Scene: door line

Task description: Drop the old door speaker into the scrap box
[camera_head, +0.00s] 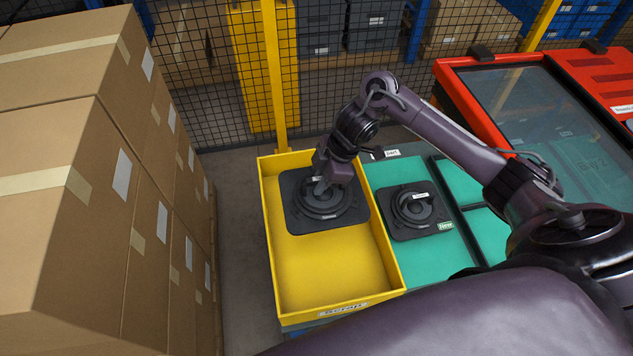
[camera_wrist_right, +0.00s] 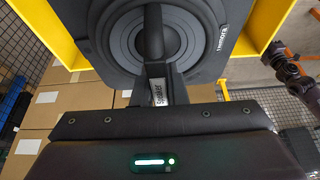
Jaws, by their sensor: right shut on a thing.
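The old door speaker (camera_head: 297,218) is a dark square plate with a round cone. It shows in the head view over the back half of the yellow scrap box (camera_head: 290,275), flat and inside its outline; I cannot tell whether it touches the floor. My right gripper (camera_head: 322,186) reaches down from above and is shut on its raised middle part. In the right wrist view the speaker (camera_wrist_right: 208,30) fills the top middle, with the gripper fingers (camera_wrist_right: 158,82) at its centre. A second dark speaker (camera_head: 414,212) with a green "New" tag lies right of the box.
A tall carton stack (camera_head: 75,215) stands left of the box. A green work surface (camera_head: 425,258) adjoins the box on the right. A red-framed glass-topped unit (camera_head: 530,95) is at the upper right. Behind are a yellow post (camera_head: 273,80) and mesh fence (camera_head: 200,95).

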